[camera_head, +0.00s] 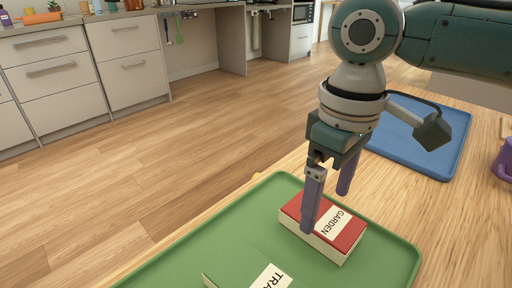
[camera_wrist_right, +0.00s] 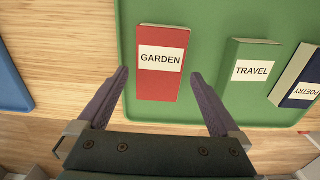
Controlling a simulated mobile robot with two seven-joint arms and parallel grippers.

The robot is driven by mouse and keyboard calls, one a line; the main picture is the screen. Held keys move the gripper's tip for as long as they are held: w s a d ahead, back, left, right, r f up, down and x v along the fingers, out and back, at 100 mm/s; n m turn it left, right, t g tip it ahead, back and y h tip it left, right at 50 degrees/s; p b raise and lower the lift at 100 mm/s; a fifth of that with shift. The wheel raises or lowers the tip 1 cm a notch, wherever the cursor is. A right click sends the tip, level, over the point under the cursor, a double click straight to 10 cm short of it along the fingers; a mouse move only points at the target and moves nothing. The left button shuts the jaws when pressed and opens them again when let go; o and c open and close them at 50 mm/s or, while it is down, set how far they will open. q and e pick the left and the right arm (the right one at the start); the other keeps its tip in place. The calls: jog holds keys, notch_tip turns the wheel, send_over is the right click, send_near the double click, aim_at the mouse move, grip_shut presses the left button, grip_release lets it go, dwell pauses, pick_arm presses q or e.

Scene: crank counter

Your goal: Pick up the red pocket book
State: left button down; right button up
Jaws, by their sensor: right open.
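The red pocket book (camera_head: 334,225), labelled GARDEN, lies flat on the green tray (camera_head: 186,262) in the head view. In the right wrist view the red book (camera_wrist_right: 160,83) lies between and ahead of the two purple fingers. My right gripper (camera_head: 330,200) is open above the book, one finger in front of it in the head view. It also shows in the right wrist view (camera_wrist_right: 162,98), with a gap between each finger and the book. I cannot tell whether the fingertips reach down to the book's height. My left gripper is out of view.
A green book (camera_wrist_right: 251,73) labelled TRAVEL and a dark blue book (camera_wrist_right: 302,82) labelled POETRY lie to the right in the wrist view. A blue tray (camera_head: 428,140) and a purple mug (camera_head: 503,160) are on the wooden table. Cabinets (camera_head: 60,70) stand across the floor.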

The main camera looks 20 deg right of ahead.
aim_at(324, 216)
notch_tip(324, 216, down, 4)
jog(key=shift+f+b, duration=0.2)
jog(key=shift+b, duration=0.5)
jog(key=c, duration=1.3)
jog(key=shift+r, duration=0.15)
